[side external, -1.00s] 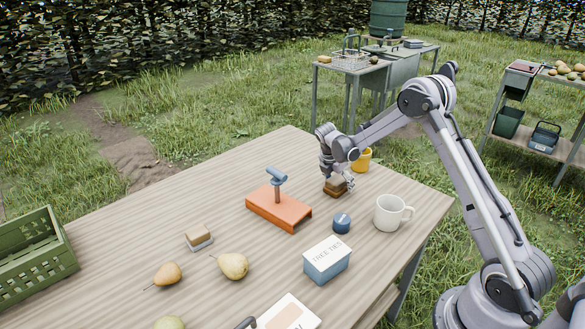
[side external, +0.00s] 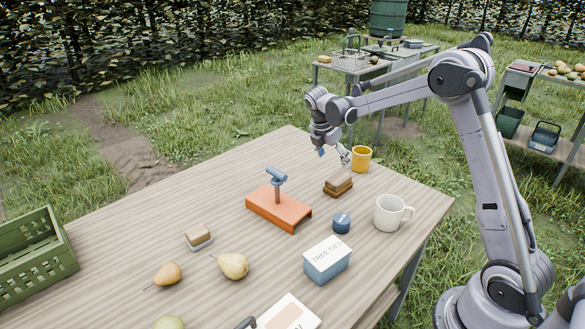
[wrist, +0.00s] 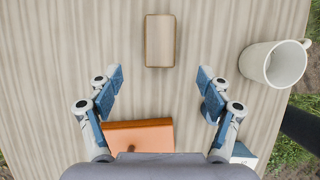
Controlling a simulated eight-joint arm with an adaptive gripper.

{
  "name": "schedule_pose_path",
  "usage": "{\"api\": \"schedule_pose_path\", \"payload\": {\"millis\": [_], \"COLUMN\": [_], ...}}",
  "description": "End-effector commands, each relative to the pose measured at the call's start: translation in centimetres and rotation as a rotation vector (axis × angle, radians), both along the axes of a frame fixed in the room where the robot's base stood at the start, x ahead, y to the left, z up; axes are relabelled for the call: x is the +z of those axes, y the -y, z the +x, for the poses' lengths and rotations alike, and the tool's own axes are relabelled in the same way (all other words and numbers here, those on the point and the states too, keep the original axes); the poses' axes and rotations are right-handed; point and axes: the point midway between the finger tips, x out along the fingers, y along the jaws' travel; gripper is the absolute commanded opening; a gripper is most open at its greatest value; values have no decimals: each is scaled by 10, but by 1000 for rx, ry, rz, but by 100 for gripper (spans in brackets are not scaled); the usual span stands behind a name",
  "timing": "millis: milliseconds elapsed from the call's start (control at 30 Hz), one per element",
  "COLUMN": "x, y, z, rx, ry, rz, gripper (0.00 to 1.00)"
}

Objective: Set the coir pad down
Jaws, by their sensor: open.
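The coir pad, which I take to be the brown block (side external: 338,184) with a paler top, lies flat on the wooden table (side external: 235,190) near its far right side. It also shows at the top of the wrist view (wrist: 160,40), free on all sides. My gripper (side external: 334,155) is above the table, a little behind and above the block, and apart from it. In the wrist view my gripper (wrist: 160,80) has its fingers spread wide with nothing between them.
A yellow cup (side external: 361,158) stands behind the block, and a white mug (side external: 389,213) and a blue round item (side external: 341,223) in front. An orange stand (side external: 277,210) is left of it. A blue box (side external: 327,261), pears and a small block (side external: 199,236) occupy the front.

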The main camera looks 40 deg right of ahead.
Motion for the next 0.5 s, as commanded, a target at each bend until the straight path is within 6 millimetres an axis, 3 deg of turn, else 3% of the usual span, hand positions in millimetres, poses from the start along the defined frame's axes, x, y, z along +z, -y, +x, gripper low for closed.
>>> {"api": "schedule_pose_path", "payload": {"millis": [233, 500], "x": [40, 84], "y": [-37, -94], "z": [-21, -69], "rx": [-163, -469], "ry": [164, 419], "rz": [49, 186], "gripper": [79, 79]}}
